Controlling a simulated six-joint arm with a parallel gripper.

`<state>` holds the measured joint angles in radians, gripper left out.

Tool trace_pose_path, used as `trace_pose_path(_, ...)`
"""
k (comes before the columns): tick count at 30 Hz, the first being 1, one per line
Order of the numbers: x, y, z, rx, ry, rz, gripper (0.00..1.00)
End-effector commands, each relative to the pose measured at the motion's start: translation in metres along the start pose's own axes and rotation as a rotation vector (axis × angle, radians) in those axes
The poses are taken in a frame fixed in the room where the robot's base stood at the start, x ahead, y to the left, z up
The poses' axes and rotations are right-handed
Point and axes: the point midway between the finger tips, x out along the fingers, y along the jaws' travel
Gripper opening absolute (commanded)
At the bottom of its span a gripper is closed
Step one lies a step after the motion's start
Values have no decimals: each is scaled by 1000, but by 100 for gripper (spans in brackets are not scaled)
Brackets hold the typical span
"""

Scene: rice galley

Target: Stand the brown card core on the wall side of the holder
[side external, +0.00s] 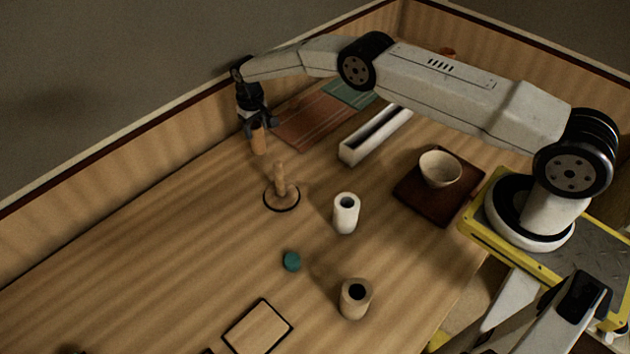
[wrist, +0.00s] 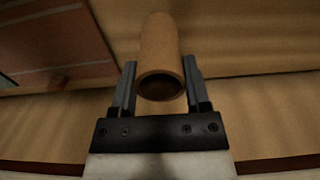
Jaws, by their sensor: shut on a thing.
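The brown card core (side external: 258,138) is a short open tube, held upright or nearly so in my gripper (side external: 259,124) near the wall. In the wrist view the core (wrist: 160,45) sits between the two fingers of my gripper (wrist: 160,72), its open end facing the camera. I cannot tell whether its lower end touches the table. The holder (side external: 280,180), a wooden peg on a round dark-rimmed base, stands nearer the middle of the table. The core is apart from it, between it and the wall (side external: 150,150).
A white roll (side external: 346,214), a tan roll (side external: 354,302), a teal disc (side external: 291,261) and a framed board (side external: 258,328) are in front. A reddish mat (side external: 305,122), a long white trough (side external: 352,153) and a bowl (side external: 440,170) on a dark tray (side external: 415,200) lie right.

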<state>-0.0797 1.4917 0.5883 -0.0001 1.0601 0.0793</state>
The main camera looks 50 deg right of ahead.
Motion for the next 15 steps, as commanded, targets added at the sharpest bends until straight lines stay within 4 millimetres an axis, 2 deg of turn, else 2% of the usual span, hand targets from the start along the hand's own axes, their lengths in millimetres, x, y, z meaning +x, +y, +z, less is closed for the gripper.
trace_pose_path(6,15,0,0,0,0,0,0)
trace_pose_path(15,20,0,0,0,0,0,0)
